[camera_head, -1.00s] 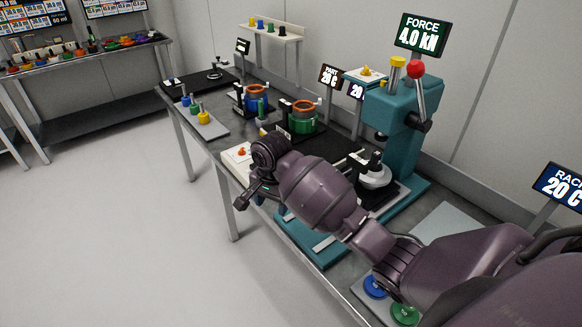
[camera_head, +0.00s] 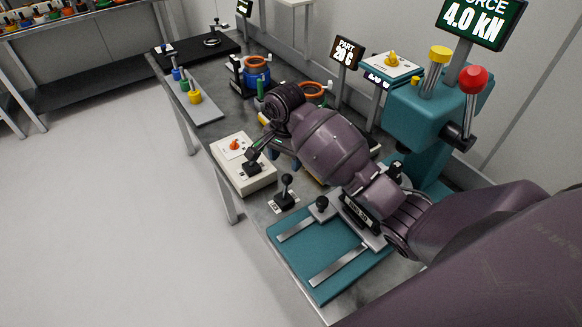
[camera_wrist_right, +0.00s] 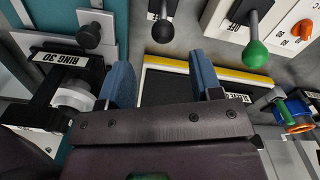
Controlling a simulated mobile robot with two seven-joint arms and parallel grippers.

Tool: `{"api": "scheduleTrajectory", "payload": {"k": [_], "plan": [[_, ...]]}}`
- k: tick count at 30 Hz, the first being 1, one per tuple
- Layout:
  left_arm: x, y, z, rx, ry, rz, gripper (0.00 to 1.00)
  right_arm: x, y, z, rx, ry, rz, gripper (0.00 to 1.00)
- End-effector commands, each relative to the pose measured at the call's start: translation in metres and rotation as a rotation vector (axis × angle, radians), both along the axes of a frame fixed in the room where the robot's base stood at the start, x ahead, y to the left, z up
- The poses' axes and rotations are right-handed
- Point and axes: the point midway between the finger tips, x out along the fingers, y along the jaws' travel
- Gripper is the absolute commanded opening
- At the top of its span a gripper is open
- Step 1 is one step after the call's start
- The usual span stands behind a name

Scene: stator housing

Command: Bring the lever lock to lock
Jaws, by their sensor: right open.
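A black ball-topped lever (camera_head: 287,185) stands on a small labelled plate at the front of the bench; I cannot tell if it is the lever lock. It also shows at the top of the right wrist view (camera_wrist_right: 163,30). A green-knobbed lever (camera_wrist_right: 254,52) stands on a white box (camera_head: 245,176). My right gripper (camera_wrist_right: 160,62) is open and empty, its blue fingers above a dark, yellow-edged plate (camera_wrist_right: 180,90), apart from both levers. In the head view its fingers are mostly hidden beneath my wrist. My left gripper is not in view.
A teal press (camera_head: 425,115) with a red-knobbed lever (camera_head: 473,80) stands at the right. A teal base with rails (camera_head: 325,255) lies in front. A black-knobbed slide (camera_wrist_right: 89,36) and a RING 30 holder (camera_wrist_right: 45,88) lie left in the wrist view. An orange dial (camera_wrist_right: 302,31) is on the white box.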

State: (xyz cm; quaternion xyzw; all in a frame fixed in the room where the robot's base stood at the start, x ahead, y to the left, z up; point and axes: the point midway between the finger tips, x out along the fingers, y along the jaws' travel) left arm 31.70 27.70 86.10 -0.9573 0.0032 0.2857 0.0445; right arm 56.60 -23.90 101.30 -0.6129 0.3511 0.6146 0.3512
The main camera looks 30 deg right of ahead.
Motion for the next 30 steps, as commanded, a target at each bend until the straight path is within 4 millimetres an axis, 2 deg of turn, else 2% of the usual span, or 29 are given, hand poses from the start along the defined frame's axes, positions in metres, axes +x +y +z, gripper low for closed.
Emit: {"api": "scheduleTrajectory", "payload": {"k": [8, 11, 21, 30], "plan": [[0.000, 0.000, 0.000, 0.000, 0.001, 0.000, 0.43, 0.000, 0.000, -0.008, 0.000, 0.002, 0.000, 0.59], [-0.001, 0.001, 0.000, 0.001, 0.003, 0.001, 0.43, 0.000, 0.000, -0.020, -0.001, 0.003, 0.000, 0.59], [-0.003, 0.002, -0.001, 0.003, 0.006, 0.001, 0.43, -0.001, 0.000, -0.077, -0.001, 0.003, 0.000, 0.59], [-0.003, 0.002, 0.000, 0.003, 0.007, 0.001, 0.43, 0.000, 0.000, -0.105, 0.000, 0.000, 0.000, 0.59]]}}
